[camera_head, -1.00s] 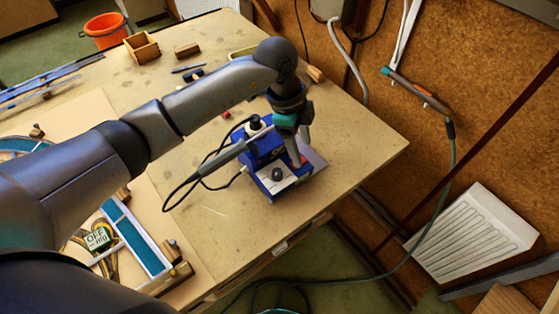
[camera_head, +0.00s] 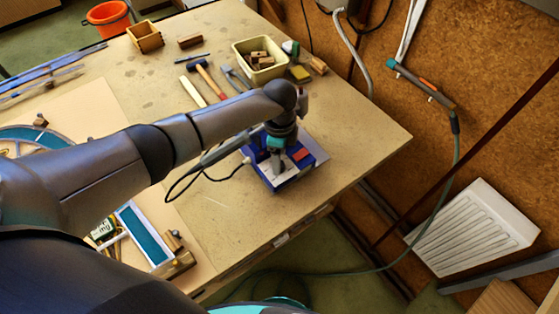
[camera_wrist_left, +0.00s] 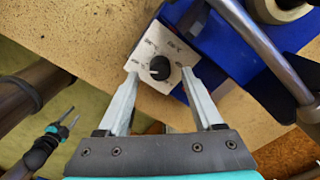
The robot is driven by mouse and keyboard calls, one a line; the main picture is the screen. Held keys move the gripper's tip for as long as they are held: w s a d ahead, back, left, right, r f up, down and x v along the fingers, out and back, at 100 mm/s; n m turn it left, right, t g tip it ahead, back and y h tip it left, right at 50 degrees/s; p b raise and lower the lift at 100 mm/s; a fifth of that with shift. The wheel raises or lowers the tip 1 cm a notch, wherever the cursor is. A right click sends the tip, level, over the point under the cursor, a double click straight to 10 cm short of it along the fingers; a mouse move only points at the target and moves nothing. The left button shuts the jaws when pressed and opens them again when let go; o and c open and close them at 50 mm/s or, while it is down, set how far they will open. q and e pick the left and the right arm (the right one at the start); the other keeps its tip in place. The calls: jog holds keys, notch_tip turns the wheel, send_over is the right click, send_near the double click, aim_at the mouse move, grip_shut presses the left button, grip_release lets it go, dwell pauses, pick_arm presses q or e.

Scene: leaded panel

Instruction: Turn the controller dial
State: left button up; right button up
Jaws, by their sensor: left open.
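The blue soldering controller (camera_head: 283,187) stands near the table's right front edge; it also shows in the left wrist view (camera_wrist_left: 222,50). Its black dial (camera_wrist_left: 159,68) sits on a white marked face plate (camera_wrist_left: 150,46). My left gripper (camera_wrist_left: 160,76) is open, with one finger on each side of the dial; I cannot tell whether they touch it. In the head view my left gripper (camera_head: 276,163) reaches down over the controller and hides the dial.
A soldering iron and its black cable (camera_head: 182,188) lie beside the controller. Hammers (camera_head: 207,80) and a cream tray of wooden blocks (camera_head: 259,73) are behind it. The table right of the controller is clear.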

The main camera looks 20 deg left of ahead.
pick_arm(q)
jog(key=shift+f, duration=1.2)
grip_shut()
